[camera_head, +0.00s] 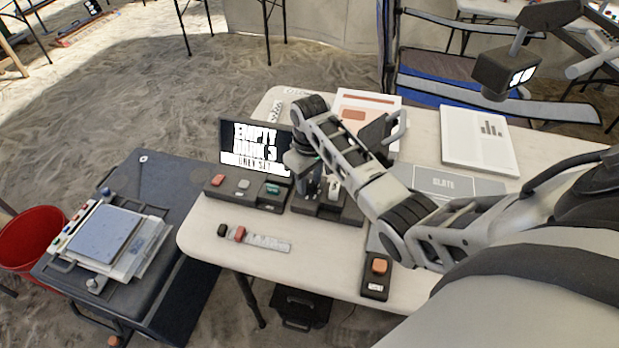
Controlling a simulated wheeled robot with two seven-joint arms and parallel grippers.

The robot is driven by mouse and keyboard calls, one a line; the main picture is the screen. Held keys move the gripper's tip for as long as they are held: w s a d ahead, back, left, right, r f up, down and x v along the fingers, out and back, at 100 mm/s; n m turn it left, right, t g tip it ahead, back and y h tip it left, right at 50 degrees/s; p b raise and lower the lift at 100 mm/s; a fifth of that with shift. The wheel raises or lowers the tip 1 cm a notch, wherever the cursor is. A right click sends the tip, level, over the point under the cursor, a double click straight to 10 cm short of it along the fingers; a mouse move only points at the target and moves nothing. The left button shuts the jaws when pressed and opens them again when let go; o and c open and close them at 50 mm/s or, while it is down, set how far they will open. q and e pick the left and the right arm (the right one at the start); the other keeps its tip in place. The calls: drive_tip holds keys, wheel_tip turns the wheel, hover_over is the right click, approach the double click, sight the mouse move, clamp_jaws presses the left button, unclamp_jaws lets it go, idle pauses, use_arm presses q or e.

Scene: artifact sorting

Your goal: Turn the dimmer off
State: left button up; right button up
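My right arm reaches in from the right, and its gripper (316,187) points down over a dark control box (342,209) on the white table. A small pale lever or knob (333,187) shows beside the fingers. I cannot tell whether the fingers touch it, or whether they are open or shut. No label shows which control is the dimmer. A flat grey strip (268,243) with a red slider or knob (240,234) lies near the table's front left edge. My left gripper is not in view.
Left of the gripper stands a button box (246,194) with a lit display (254,148) behind it. An orange-button box (376,278) sits at the front edge. A grey slate (447,182) and a white board (478,138) lie to the right. A blue cart (173,183) and red bucket (29,237) stand left.

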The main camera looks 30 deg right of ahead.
sight(310, 182)
drive_tip(key=shift+o, duration=0.4)
wheel_tip(310, 182, up, 16)
idle(0.5)
idle(0.4)
